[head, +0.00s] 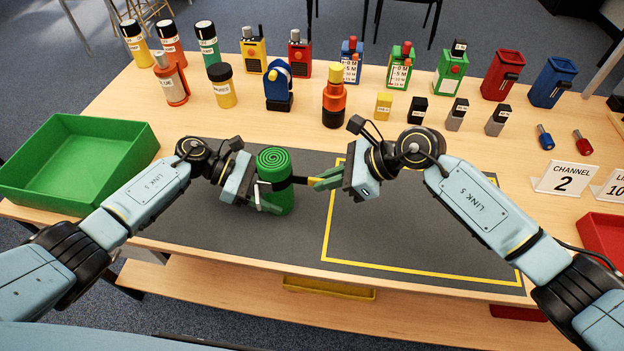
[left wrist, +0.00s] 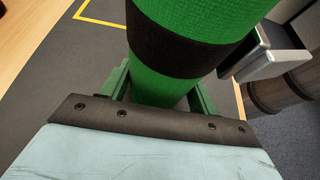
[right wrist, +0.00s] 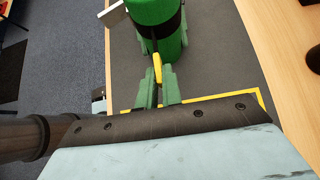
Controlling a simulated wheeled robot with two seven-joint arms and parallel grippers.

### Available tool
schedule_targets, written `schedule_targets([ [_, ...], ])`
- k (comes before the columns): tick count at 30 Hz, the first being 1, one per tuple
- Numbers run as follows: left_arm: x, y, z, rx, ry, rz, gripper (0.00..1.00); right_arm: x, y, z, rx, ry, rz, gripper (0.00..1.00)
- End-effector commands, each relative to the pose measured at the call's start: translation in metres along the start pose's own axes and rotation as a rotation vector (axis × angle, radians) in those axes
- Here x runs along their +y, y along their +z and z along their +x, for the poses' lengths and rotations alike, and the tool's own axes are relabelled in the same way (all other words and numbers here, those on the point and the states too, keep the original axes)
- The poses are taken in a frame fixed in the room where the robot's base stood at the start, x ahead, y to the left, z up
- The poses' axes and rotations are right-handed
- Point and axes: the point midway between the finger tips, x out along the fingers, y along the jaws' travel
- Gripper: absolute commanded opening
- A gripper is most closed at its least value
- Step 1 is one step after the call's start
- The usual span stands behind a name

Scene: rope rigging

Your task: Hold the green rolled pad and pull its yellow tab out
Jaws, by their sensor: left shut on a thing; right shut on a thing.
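The green rolled pad (head: 284,202) stands upright on the dark mat, its spiral end up. A black strap (head: 300,180) wraps around it and its end runs right to my right gripper. My left gripper (head: 262,194) is shut on the pad from the left; the left wrist view shows the pad (left wrist: 185,25) between its fingers (left wrist: 160,98). My right gripper (head: 322,182) is shut on the yellow tab, right of the pad and apart from it. The right wrist view shows the yellow tab (right wrist: 157,66) between its fingertips (right wrist: 158,84).
A green tray (head: 70,205) stands at the left. Several cans, radios and small blocks line the table's back. A yellow outline (head: 425,274) marks the mat at the right. Sign stands (head: 562,178) and a red tray (head: 605,238) are at the far right.

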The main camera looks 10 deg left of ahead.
Motion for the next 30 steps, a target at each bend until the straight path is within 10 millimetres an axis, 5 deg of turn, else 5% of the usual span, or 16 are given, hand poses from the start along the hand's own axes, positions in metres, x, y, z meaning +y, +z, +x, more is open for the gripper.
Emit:
schedule_targets([
  [22,-0.0003,-0.0009,-0.0002,0.002,0.000,-0.001,0.34,-0.0008,-0.0035,-0.0056,-0.001,-0.002,0.000,0.00],
  [27,-0.0003,-0.0009,-0.0002,0.002,0.000,-0.001,0.34,-0.0005,-0.0034,-0.0054,-0.001,-0.002,0.000,0.27],
  [30,-0.0003,-0.0009,-0.0002,0.002,0.000,-0.001,0.34,-0.0004,-0.0035,-0.0052,-0.001,-0.001,0.000,0.33],
])
